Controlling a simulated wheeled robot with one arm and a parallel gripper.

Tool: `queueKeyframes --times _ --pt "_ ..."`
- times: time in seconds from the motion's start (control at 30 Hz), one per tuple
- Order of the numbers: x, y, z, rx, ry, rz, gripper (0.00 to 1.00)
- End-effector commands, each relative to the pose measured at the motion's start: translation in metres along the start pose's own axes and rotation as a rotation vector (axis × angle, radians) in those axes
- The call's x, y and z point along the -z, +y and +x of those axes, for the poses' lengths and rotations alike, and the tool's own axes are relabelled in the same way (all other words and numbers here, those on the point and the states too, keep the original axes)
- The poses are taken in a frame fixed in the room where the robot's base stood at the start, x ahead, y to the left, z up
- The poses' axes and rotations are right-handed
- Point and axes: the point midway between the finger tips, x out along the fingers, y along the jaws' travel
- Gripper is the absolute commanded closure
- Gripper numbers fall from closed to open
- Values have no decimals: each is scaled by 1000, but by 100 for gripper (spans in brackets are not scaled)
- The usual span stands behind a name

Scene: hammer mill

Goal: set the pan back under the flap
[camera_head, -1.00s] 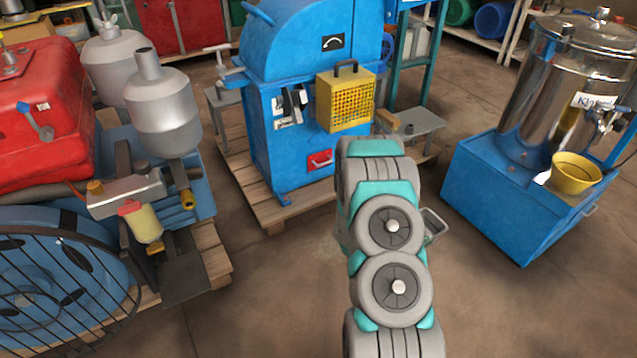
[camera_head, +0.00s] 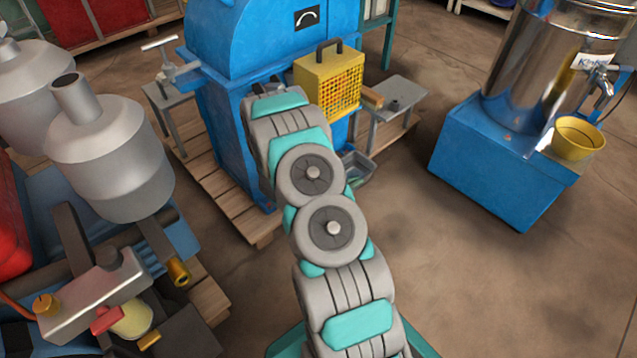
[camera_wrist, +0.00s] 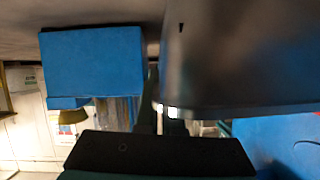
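The grey metal pan (camera_head: 358,166) shows just right of my arm, close to the front of the blue mill (camera_head: 225,130). In the wrist view a large dark grey form, which looks like the pan (camera_wrist: 235,60), fills the upper right close to the camera. My gripper (camera_wrist: 162,115) shows there only in part, and its grip on the pan is mostly hidden; the pan travels with my arm, so it appears shut on it. In the head view my arm hides the gripper. The flap on the mill's lower front is hidden behind my arm.
A yellow caged guard (camera_head: 330,82) sticks out from the mill above the pan. The mill stands on a wooden pallet (camera_head: 235,210). A blue stand (camera_head: 495,160) with a steel urn and yellow bowl (camera_head: 578,138) is at right. The floor between is clear.

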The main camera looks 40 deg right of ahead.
Motion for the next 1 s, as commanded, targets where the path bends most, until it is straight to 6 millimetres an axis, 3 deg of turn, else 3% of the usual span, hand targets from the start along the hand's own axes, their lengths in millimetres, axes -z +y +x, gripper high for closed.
queueKeyframes --times 0.3,0.47,0.67,1.0 --pt "-28 -67 -31 5 2 6 100" --pt "-38 -87 -41 3 1 4 100" --pt "-44 -91 -42 -1 0 2 100" --pt "-73 -86 -30 -1 -2 1 100"
